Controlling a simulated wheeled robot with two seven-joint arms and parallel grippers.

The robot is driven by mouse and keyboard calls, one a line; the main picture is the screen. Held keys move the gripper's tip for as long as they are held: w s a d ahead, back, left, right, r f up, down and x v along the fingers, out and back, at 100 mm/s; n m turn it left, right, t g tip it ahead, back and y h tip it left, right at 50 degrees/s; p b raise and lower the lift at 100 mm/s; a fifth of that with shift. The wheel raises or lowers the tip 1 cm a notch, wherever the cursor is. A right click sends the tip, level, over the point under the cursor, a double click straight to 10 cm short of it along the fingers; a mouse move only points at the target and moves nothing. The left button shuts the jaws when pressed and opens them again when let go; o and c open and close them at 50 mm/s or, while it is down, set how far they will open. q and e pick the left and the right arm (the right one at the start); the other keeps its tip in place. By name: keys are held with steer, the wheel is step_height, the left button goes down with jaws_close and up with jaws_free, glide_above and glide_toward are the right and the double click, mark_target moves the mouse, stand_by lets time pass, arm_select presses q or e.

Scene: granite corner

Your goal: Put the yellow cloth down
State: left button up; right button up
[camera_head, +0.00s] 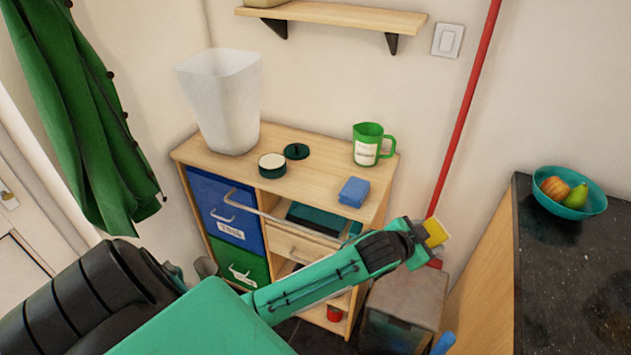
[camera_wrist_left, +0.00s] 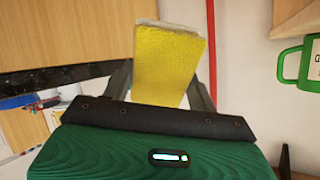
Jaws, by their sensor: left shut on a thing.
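The yellow cloth (camera_head: 436,231) is a small folded block at the tip of my left gripper (camera_head: 420,234) in the head view. It also shows in the left wrist view (camera_wrist_left: 168,65), upright between the two dark fingers. My left gripper is shut on it and holds it off any surface, in front of the wooden cabinet's right end. The right gripper is in neither view.
The wooden cabinet (camera_head: 330,158) carries a white bin (camera_head: 222,100), a round tin (camera_head: 272,165), a green mug (camera_head: 368,144) and a blue cloth (camera_head: 354,191). A dark counter (camera_head: 570,270) with a teal fruit bowl (camera_head: 569,205) stands right. A red pole (camera_head: 465,105) rises behind.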

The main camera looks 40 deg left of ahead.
arm_select(q)
steer(key=w+a+n+g+y, duration=0.1)
steer(key=w+a+g+y, duration=0.1)
steer(key=w+a+g, duration=0.35)
step_height(320, 180, up, 18)
steer(key=n+g+y+b, duration=0.2)
steer(key=n+g+b, duration=0.1)
steer(key=n+g, duration=0.4)
glide_above(316, 182)
steer(key=n+t, duration=0.1)
steer(key=t, duration=0.1)
steer(key=shift+g+h, duration=0.25)
steer(key=shift+h, duration=0.05)
steer(key=f, duration=1.5)
steer(key=shift+s+f+p, duration=0.25)
steer(key=shift+p, duration=0.1)
step_height(316, 182, down, 3)
steer(key=shift+r+p, duration=0.2)
steer(key=shift+p, duration=0.75)
steer(key=shift+f, duration=0.4)
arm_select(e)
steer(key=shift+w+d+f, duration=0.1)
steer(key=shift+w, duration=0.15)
arm_select(q)
steer(key=shift+f, duration=0.1)
